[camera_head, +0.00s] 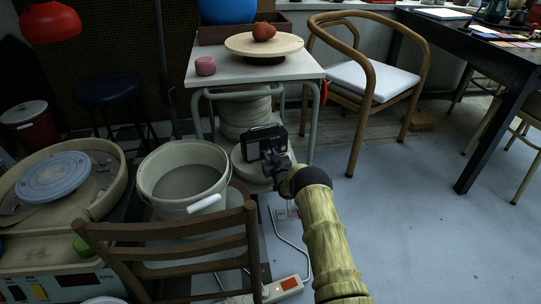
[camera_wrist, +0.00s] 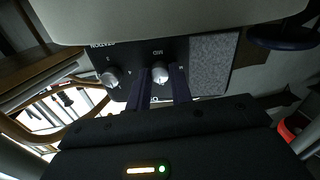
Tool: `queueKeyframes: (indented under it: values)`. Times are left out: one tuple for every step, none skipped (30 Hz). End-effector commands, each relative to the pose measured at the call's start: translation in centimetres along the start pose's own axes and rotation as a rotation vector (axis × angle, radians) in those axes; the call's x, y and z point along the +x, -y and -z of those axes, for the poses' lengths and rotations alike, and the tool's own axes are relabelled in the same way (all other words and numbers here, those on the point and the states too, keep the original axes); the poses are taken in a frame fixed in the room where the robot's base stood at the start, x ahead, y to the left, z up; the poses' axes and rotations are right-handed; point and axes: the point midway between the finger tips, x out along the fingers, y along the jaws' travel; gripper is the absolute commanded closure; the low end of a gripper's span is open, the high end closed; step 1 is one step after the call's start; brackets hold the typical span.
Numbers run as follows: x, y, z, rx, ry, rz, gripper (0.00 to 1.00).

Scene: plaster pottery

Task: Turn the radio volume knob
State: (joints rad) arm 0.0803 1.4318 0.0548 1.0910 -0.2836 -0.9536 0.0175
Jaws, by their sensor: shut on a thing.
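The black radio (camera_head: 263,141) stands on a pale round slab under the white table. In the wrist view the dark radio front (camera_wrist: 207,48) shows up close, with a grey speaker panel at its right side. A silver volume-type knob (camera_wrist: 160,74) sits between the two dark fingers of my gripper (camera_wrist: 160,76), which are shut on it. A second silver knob (camera_wrist: 112,77) is to the left, outside the fingers. In the head view my gripper (camera_head: 274,163) is at the radio's front and its fingertips are hard to make out.
The white table (camera_head: 255,68) stands over the radio, its leg (camera_head: 312,125) close to the right. A large grey bucket (camera_head: 183,178) is at the left, and a wooden chair back (camera_head: 170,235) is in front. Open floor (camera_head: 410,220) lies to the right.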

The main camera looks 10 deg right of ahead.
Motion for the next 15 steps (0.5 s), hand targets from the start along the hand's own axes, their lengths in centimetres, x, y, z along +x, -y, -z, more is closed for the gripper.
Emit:
queueKeyframes:
  values:
    - [-0.03,0.05,-0.15,-0.002,0.003,0.001,1.00]
    - [-0.04,0.05,-0.15,-0.003,0.003,0.001,1.00]
    - [-0.04,0.05,-0.15,-0.003,0.003,0.001,1.00]
    - [-0.04,0.05,-0.16,-0.003,0.003,0.001,1.00]
    - [-0.04,0.04,-0.16,-0.003,0.003,0.000,1.00]
    - [-0.04,0.04,-0.16,-0.003,0.003,0.000,1.00]
    - [-0.04,0.04,-0.16,-0.003,0.003,0.000,1.00]
    - [-0.04,0.04,-0.17,-0.003,0.003,0.000,1.00]
    - [-0.04,0.04,-0.17,-0.002,0.003,0.000,1.00]
    - [-0.04,0.05,-0.17,-0.002,0.003,0.000,1.00]
    - [-0.04,0.04,-0.17,-0.002,0.003,0.000,0.76]
    - [-0.04,0.04,-0.17,-0.002,0.003,0.000,0.69]
    - [-0.04,0.04,-0.16,-0.002,0.003,0.000,0.63]
    - [-0.04,0.04,-0.15,-0.002,0.003,0.000,0.57]
    - [-0.03,0.04,-0.14,-0.002,0.003,0.000,0.56]
